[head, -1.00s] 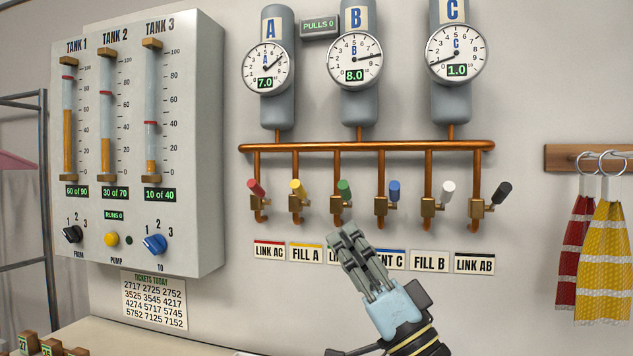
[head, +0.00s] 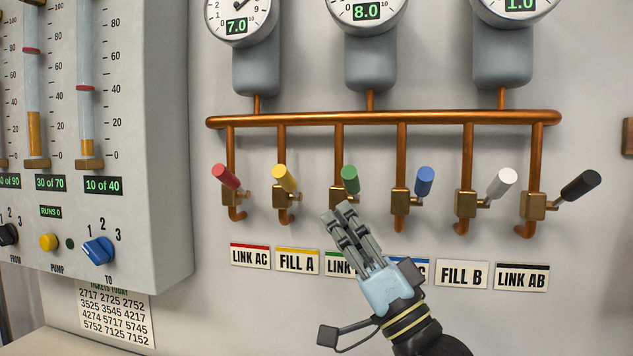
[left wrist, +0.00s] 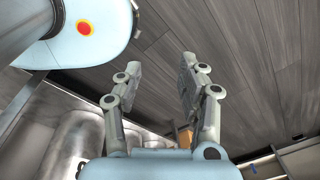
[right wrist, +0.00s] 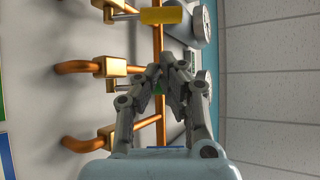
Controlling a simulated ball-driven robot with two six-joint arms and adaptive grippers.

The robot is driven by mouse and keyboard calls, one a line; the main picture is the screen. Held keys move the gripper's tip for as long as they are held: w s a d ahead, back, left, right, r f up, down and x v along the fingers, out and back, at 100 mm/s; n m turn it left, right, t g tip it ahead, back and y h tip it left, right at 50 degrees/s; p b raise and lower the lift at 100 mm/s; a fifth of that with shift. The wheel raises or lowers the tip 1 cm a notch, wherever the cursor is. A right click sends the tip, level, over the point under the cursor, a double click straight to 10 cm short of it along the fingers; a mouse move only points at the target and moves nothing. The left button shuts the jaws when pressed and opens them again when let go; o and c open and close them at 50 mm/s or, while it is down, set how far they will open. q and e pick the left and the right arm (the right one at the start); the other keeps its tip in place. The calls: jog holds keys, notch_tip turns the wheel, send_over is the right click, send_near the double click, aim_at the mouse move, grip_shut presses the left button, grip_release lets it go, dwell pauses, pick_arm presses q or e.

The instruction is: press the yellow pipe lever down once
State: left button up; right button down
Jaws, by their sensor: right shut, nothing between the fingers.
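The yellow pipe lever (head: 285,178) is the second from the left under the copper pipe and tilts up from its brass valve (head: 281,198). The FILL A label (head: 297,261) is below it. The yellow lever also shows at the top of the right wrist view (right wrist: 165,15). My right gripper (head: 340,212) is shut and empty, right of and lower than the yellow lever, just below the green lever (head: 349,180). In the right wrist view its fingers partly cover the green lever. My left gripper (left wrist: 160,70) is open and empty over a dark plank floor, away from the levers.
The red lever (head: 226,177) is left of the yellow one. Blue (head: 425,180), white (head: 501,183) and black (head: 580,186) levers are to the right. The copper pipe (head: 380,118) runs above. The tank panel (head: 170,150) juts out at left.

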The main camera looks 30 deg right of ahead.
aim_at(286, 183)
pick_arm(q)
jog(key=r+p, duration=0.1)
jog(key=w+r+p, duration=0.1)
jog(key=r+p, duration=0.1)
jog(key=shift+d, duration=0.15)
pick_arm(e)
jog(key=x, duration=0.9)
jog(key=shift+w+r, duration=0.25)
jog(key=shift+w, duration=0.05)
pick_arm(q)
jog(key=shift+f, duration=0.1)
